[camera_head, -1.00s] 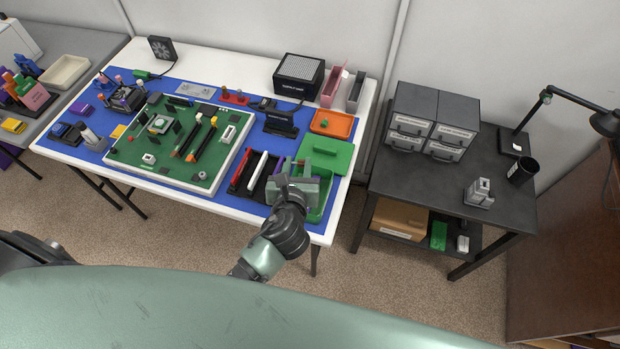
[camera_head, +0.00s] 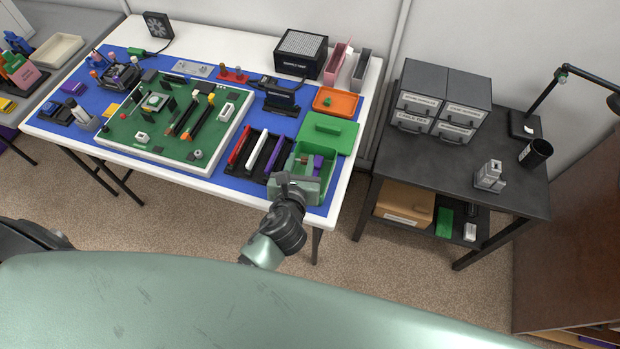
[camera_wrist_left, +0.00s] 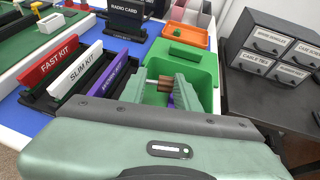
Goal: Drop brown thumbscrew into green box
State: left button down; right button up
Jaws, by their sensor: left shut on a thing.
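The green box (camera_head: 328,177) stands open near the front right corner of the table; the wrist view also shows it (camera_wrist_left: 203,88). My left gripper (camera_head: 301,168) is over the box, its fingers pointing away from me. In the left wrist view, its fingers (camera_wrist_left: 163,88) are shut on the brown thumbscrew (camera_wrist_left: 164,84). The thumbscrew appears above the box opening; its exact height is unclear. A purple part (camera_head: 318,162) shows beside the fingers, apparently in the box. My right gripper is not in view.
A green lid (camera_head: 340,136) lies behind the box, with an orange tray (camera_head: 325,102) beyond. A rack with red, white and purple kits (camera_head: 259,152) stands just left of the box. A dark side table (camera_head: 440,170) stands to the right, across a gap.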

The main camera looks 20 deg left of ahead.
pick_arm(q)
jog(key=c, duration=0.9)
grip_release()
jog(key=shift+c, duration=0.2)
jog(key=v, duration=0.8)
jog(key=shift+f, duration=0.1)
